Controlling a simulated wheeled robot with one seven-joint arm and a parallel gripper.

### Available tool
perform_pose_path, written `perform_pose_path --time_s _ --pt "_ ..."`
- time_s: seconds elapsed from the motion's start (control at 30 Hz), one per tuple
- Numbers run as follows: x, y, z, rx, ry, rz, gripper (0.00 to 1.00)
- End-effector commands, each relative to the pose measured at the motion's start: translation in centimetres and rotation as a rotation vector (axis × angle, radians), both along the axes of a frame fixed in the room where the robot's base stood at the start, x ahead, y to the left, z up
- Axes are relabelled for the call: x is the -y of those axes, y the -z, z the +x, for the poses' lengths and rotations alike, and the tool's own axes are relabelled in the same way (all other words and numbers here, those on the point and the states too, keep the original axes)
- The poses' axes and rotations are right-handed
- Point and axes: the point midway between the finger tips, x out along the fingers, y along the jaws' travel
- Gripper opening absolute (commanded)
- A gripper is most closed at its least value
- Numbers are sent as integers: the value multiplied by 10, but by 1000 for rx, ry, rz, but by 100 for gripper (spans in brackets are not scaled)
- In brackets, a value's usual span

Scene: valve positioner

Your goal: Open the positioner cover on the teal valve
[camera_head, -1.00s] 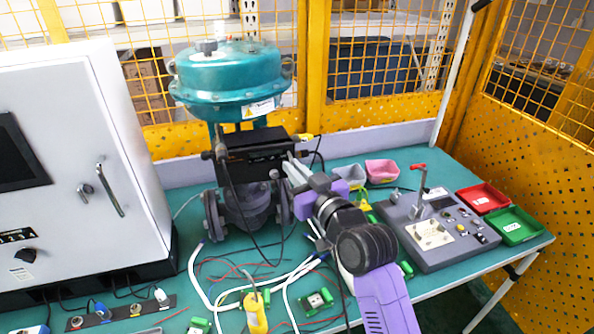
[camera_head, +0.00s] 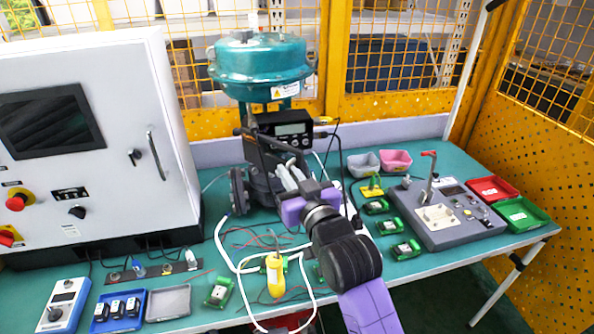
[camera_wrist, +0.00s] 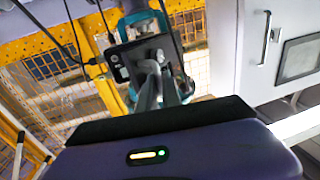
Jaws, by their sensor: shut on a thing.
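The teal valve (camera_head: 262,70) stands on the bench, left of centre. The dark cover (camera_head: 268,150) is swung out from the front at the left side, seen nearly edge-on. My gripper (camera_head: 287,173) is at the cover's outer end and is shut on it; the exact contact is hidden. In the wrist view the gripper fingers (camera_wrist: 160,84) reach up in front of the dark positioner area, where details are blurred.
A white control cabinet (camera_head: 90,145) stands close on the left. Cables and a yellow-handled tool (camera_head: 274,275) lie in front. A grey test fixture (camera_head: 440,215) and red (camera_head: 493,189) and green (camera_head: 520,215) trays are at the right. A yellow mesh fence closes the back.

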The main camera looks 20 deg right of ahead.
Motion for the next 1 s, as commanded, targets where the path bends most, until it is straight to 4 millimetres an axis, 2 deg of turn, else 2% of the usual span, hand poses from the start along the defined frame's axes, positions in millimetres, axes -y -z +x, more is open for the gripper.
perform_pose_path --time_s 0.03,0.57,1.0 --pt "-11 0 0 3 9 -4 0" --pt "-48 3 -5 8 261 1 0" --pt "-94 6 0 5 535 2 0"
